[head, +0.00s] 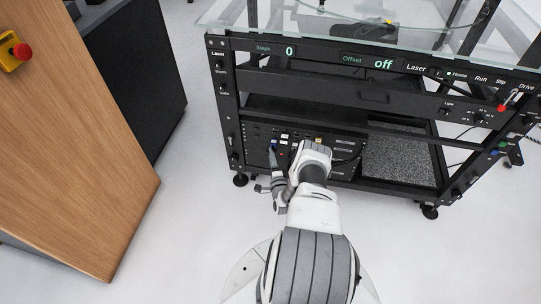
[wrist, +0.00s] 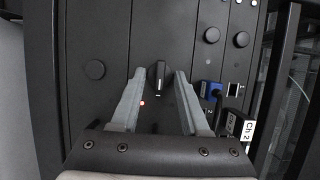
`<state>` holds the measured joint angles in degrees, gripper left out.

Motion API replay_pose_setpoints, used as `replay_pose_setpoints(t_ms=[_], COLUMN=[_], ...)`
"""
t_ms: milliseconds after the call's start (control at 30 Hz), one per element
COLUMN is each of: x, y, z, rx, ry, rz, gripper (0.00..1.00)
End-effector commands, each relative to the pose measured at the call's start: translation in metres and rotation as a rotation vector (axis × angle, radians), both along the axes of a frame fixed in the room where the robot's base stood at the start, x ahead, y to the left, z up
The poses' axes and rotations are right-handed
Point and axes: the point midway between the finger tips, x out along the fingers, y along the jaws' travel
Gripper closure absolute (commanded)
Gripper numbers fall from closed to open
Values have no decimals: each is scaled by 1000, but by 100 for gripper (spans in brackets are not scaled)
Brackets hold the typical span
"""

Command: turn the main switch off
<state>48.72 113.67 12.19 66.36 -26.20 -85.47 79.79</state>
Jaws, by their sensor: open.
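The switch (wrist: 160,77) is a small black rotary knob with a light pointer line on a black panel. In the wrist view it sits between the fingertips of my gripper (wrist: 156,74), with a gap on each side. A small red light (wrist: 142,102) glows on the panel beside the left finger. My gripper is open and close to the panel. In the head view my arm reaches to the control rack (head: 347,143) low on the black frame, and my wrist hides the switch there.
Round black knobs (wrist: 95,69) sit on the panel. A glass top (head: 330,28) overhangs the frame. A wooden cabinet (head: 75,130) stands left; the white floor between is clear.

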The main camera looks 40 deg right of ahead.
Motion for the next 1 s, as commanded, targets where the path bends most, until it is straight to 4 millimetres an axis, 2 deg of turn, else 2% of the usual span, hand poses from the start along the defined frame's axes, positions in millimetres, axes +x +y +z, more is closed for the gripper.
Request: replay_pose_setpoints(t_ms=[233, 267, 500, 1000], x=[0, 0, 0, 0], y=[0, 0, 0, 0], z=[0, 0, 0, 1], rx=[0, 0, 0, -22], ry=[0, 0, 0, 25], rz=[0, 0, 0, 1], gripper=[55, 59, 100, 100])
